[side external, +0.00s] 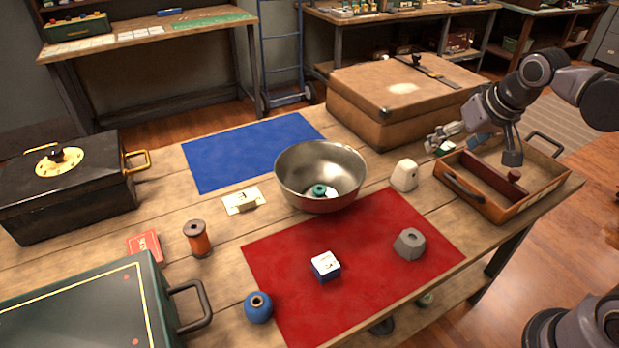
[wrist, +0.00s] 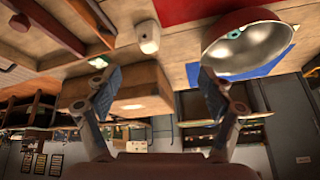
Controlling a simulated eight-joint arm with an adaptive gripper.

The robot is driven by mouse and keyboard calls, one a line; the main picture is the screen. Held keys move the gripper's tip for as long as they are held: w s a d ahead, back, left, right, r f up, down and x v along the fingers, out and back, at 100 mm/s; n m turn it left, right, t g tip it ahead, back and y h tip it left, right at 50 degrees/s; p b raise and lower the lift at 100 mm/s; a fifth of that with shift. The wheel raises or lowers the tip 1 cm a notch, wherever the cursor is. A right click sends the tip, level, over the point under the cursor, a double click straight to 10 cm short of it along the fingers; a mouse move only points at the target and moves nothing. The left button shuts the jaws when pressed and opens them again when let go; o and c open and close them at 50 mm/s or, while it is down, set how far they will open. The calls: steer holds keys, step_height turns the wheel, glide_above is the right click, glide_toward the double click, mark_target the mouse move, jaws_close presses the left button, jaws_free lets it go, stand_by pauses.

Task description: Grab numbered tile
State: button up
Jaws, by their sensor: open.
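A flat white tile (side external: 243,200) with a dark mark lies on the bare wood left of the metal bowl (side external: 320,172). A blue and white block (side external: 326,265) with dark marks on its white top sits on the red mat (side external: 370,225). The marks are too small to read. My gripper (side external: 456,143) is at the right, raised near the wooden tray and the brown case, well away from both. In the wrist view my gripper (wrist: 158,80) is open, with nothing between its fingers. The tile is not visible in that view.
The bowl holds a small green ringed thing (side external: 319,190). A white block (side external: 404,175), grey block (side external: 409,244), blue ball-like piece (side external: 258,307) and orange spool (side external: 198,238) stand around. A brown case (side external: 372,128), wooden tray (side external: 480,204) and dark box (side external: 70,205) occupy the edges.

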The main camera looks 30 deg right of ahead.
steer(key=w+d+r+m+g+h, duration=0.1)
steer(key=w+d+m+g, duration=0.1)
steer(key=w+d+m, duration=0.5)
steer(key=m+g+h, duration=0.1)
steer(key=m+g, duration=0.3)
steer(key=m, duration=0.3)
glide_above(443, 147)
steer(key=f, duration=1.7)
steer(key=shift+w+a+f, duration=0.2)
steer(key=shift+w+f, duration=0.1)
steer(key=shift+w, duration=0.05)
steer(key=shift+w+x, duration=0.15)
steer(key=shift+x, duration=1.15)
steer(key=shift+w+x, duration=0.2)
steer(key=shift+x, duration=1.1)
steer(key=shift+d+r, duration=0.1)
steer(key=shift+d, duration=0.05)
steer(key=c, duration=1.4)
